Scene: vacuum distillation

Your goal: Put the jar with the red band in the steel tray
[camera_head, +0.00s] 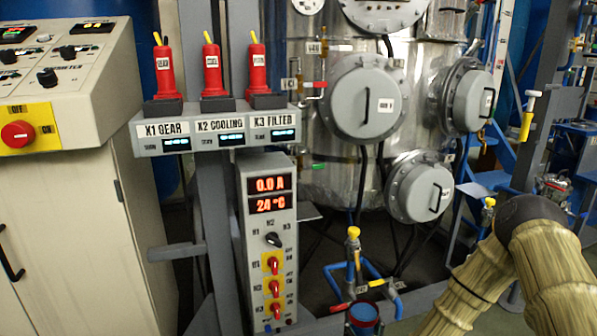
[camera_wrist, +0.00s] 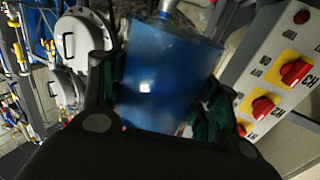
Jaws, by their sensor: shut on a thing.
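In the wrist view my gripper (camera_wrist: 158,98) has its dark green finger pads on either side of a translucent blue jar (camera_wrist: 165,65), shut on it. No red band is visible on the jar there; my gripper's dark body hides its near end. In the head view a small round vessel with a blue top and reddish side (camera_head: 364,318) is cut off by the bottom edge, left of my arm. I cannot tell whether it is the held jar. My gripper is outside the head view. I cannot make out a steel tray in either view.
A panel with red switches (camera_head: 267,250) stands left of the vessel, and close right of the jar in the wrist view (camera_wrist: 275,85). Blue pipework with a yellow-topped valve (camera_head: 353,250) is just behind. A large steel tank with flanged covers (camera_head: 366,105) fills the background.

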